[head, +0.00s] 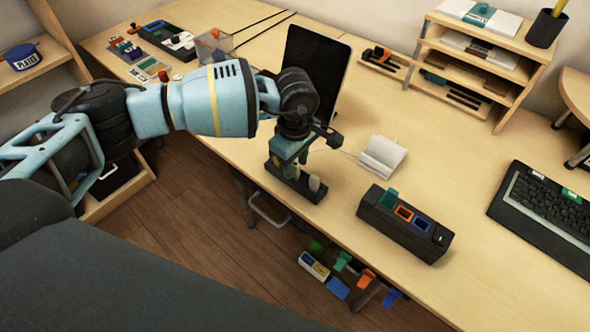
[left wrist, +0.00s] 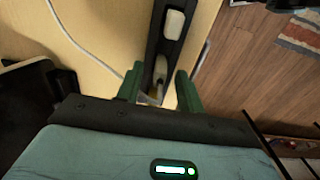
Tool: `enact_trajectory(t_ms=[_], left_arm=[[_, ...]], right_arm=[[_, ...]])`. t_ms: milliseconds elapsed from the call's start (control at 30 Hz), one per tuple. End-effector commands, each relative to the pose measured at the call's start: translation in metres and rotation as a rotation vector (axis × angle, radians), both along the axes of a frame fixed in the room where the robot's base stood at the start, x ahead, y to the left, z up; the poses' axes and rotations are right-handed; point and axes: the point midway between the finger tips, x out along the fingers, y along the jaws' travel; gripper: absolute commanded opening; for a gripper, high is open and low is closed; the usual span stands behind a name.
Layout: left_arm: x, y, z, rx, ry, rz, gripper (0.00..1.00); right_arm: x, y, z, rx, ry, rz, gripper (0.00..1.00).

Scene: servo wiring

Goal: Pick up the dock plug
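A narrow black holder (head: 288,183) lies near the table's front edge. A white plug-like piece (head: 314,184) stands at its right end; it also shows in the left wrist view (left wrist: 173,25). A second pale piece (left wrist: 160,68), perhaps the dock plug, sits in the holder between my left gripper's fingers. My left gripper (left wrist: 159,88) points down over the holder, its green fingers apart on either side of that piece, with visible gaps. In the head view my left gripper (head: 285,160) hides much of the holder's far side. My right gripper is not in view.
A black box with green, orange and blue sockets (head: 405,223) stands to the right. A white stand (head: 381,156) with a thin cable lies behind the holder. A dark tablet (head: 316,72) stands close behind my left gripper. A keyboard (head: 545,210) lies at far right.

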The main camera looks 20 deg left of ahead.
Motion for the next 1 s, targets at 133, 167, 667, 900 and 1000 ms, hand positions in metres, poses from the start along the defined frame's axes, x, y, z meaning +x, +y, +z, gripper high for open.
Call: enact_trajectory(t_ms=[133, 167, 667, 900, 1000], left_arm=[[-0.0001, 0.0, -0.0074, 0.0, 0.0, 0.0, 0.37], [0.0, 0.0001, -0.0077, 0.0, 0.0, 0.0, 0.37], [-0.0001, 0.0001, -0.0073, 0.0, 0.0, 0.0, 0.0], [0.0, 0.0002, -0.007, 0.0, 0.0, 0.0, 0.0], [0.0002, 0.0002, -0.005, 0.0, -0.001, 0.0, 0.0]], right_arm=[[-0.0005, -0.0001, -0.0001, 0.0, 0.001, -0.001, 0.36], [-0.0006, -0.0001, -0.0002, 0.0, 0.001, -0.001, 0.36], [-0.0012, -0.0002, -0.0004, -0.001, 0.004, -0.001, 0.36], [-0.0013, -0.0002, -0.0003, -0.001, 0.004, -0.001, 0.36], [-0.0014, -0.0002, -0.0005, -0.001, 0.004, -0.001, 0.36]])
